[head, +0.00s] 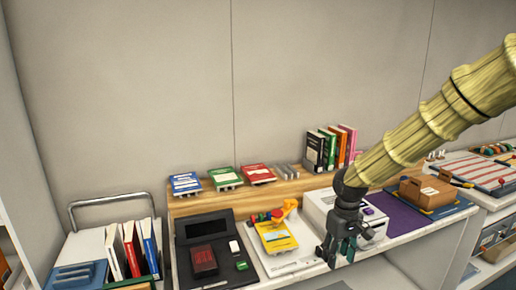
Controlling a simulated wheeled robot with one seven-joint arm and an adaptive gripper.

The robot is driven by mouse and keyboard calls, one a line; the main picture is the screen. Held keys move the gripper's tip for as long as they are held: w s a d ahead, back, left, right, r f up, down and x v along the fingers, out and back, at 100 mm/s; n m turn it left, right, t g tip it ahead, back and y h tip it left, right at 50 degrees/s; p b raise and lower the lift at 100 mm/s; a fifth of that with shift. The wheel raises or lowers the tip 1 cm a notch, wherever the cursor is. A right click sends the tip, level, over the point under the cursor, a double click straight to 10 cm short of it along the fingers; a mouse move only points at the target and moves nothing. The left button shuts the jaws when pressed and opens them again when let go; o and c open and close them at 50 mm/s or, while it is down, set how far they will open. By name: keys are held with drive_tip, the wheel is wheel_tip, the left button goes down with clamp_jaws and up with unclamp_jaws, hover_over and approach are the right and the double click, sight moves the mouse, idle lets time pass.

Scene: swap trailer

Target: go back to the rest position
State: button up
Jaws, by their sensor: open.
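My gripper (340,250) is in the head view, right of centre, pointing down at the end of my arm. It is open, and I see nothing between its fingers. It hangs in front of a white box-shaped machine (318,208) on the counter and hides part of it. I cannot tell how high it is above the counter's front edge. No marked rest position shows in the view.
A yellow book (276,237) and a black tray (218,252) lie left of my gripper. Books stand on the wooden shelf (280,190) behind. A cardboard box (428,192) is to the right. A cart with upright books (128,250) stands at left.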

drive_tip(key=s+a+f+m+y, duration=0.1)
drive_tip(key=s+a+f, duration=0.1)
drive_tip(key=s+f, duration=0.55)
drive_tip(key=s+a+f+m, duration=0.1)
drive_tip(key=s+f, duration=0.3)
drive_tip(key=f, duration=0.7)
drive_tip(key=s+a+f+y, duration=0.1)
drive_tip(key=s+a+f, duration=0.1)
drive_tip(key=s+f, duration=0.5)
drive_tip(key=s+d+f+m+h, duration=0.1)
drive_tip(key=s+d+f, duration=0.1)
drive_tip(key=s+f, duration=0.4)
drive_tip(key=s+d+f+m+h, duration=0.1)
drive_tip(key=s+d+f, duration=0.2)
drive_tip(key=s, duration=0.9)
wheel_tip(320, 180, down, 4)
drive_tip(key=shift+s+d+r, duration=0.15)
drive_tip(key=shift+s, duration=0.1)
idle(0.7)
